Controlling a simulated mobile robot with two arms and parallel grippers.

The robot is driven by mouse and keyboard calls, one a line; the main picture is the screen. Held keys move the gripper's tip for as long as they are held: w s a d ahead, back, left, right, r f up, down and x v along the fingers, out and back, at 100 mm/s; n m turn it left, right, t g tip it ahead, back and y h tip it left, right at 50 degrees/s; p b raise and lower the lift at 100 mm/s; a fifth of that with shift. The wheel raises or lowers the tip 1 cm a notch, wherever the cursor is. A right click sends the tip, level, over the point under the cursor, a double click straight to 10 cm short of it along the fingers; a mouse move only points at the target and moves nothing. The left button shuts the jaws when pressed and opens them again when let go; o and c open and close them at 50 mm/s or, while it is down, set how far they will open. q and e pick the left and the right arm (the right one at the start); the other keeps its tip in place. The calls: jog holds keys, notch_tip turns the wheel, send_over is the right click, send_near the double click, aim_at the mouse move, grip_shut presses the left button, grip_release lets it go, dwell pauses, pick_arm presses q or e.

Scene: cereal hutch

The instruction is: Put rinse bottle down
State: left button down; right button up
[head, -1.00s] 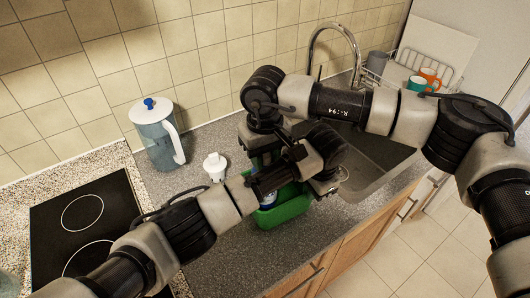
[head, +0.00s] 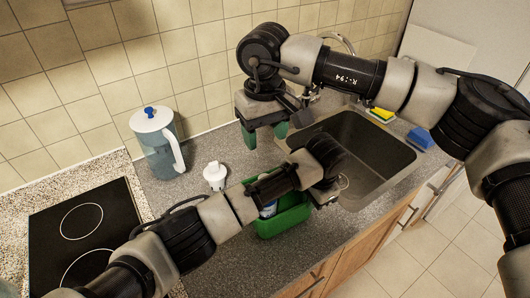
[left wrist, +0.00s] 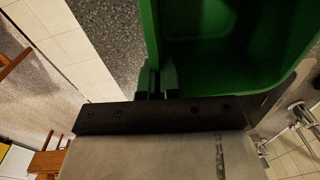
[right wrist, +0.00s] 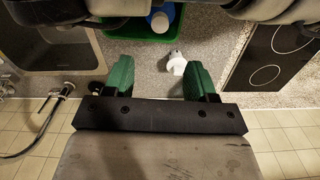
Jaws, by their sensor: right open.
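A small white bottle (head: 215,175) with a nozzle-like top stands upright on the grey counter; it also shows in the right wrist view (right wrist: 176,63). A white bottle with a blue cap (right wrist: 160,20) is in the green caddy (head: 285,222); my left arm partly hides it in the head view. I cannot tell which is the rinse bottle. My right gripper (head: 263,136) is open and empty above the counter behind the caddy; its green fingers are wide apart (right wrist: 161,82). My left gripper (left wrist: 157,80) is shut on the caddy's side wall.
A jug with a blue-knobbed lid (head: 157,145) stands near the tiled wall. The hob (head: 80,230) is on the left, the sink (head: 365,150) on the right. A yellow sponge (head: 381,114) and a blue block (head: 420,138) lie beyond the sink.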

jog(key=shift+r, duration=2.15)
pick_arm(q)
jog(key=c, duration=1.3)
grip_release()
jog(key=shift+o, duration=0.2)
jog(key=shift+r, duration=0.1)
